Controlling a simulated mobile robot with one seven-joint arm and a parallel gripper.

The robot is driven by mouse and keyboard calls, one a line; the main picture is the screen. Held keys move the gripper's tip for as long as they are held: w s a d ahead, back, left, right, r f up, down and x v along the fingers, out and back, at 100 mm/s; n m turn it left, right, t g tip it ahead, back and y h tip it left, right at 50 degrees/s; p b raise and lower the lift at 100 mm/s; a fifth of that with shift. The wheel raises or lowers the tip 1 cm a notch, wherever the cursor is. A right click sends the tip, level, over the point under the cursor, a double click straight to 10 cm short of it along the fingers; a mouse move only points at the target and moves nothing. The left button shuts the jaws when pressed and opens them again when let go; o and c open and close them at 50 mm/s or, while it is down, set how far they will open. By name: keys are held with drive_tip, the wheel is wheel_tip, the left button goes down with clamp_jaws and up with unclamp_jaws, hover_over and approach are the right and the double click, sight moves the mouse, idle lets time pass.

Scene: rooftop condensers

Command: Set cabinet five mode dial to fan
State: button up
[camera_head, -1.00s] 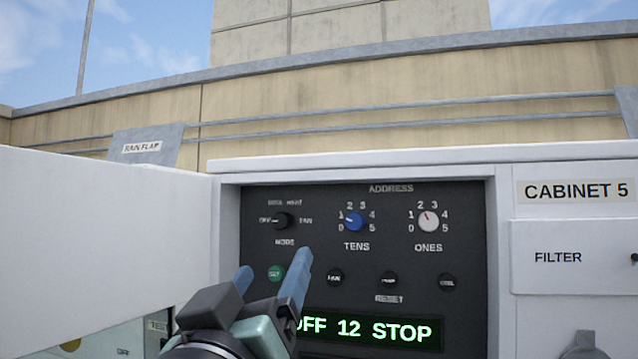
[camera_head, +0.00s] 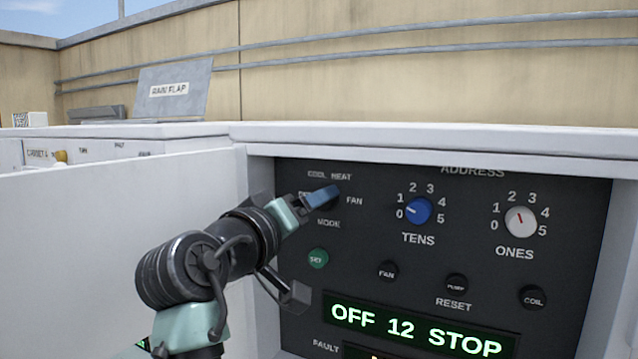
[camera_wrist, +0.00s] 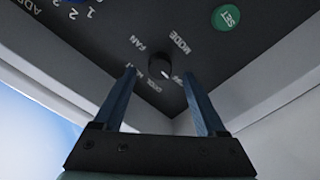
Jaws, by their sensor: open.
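The black mode dial (camera_wrist: 159,68) is on cabinet five's dark control panel (camera_head: 455,240), ringed by OFF, COOL, HEAT and FAN labels. In the wrist view its pale mark lies towards OFF. My gripper (camera_wrist: 158,72) is open, its two blue fingers apart on either side of the dial as seen; I cannot tell whether they touch it. In the head view my gripper (camera_head: 322,196) covers most of the dial and part of the OFF label. The green display (camera_head: 415,327) reads OFF 12 STOP.
A blue TENS dial (camera_head: 418,210) and a white ONES dial (camera_head: 520,221) sit right of the mode dial. A green SET button (camera_head: 318,258) and several black buttons are below. A white open door (camera_head: 120,250) stands left of the panel.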

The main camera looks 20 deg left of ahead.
sight(328, 205)
drive_tip(key=shift+w+d+p, duration=0.15)
drive_tip(key=shift+w+p, duration=0.15)
drive_tip(key=shift+w, duration=0.5)
drive_tip(key=shift+w+d+p, duration=0.15)
drive_tip(key=shift+w+p, duration=0.1)
drive_tip(key=shift+w, duration=0.55)
clamp_jaws()
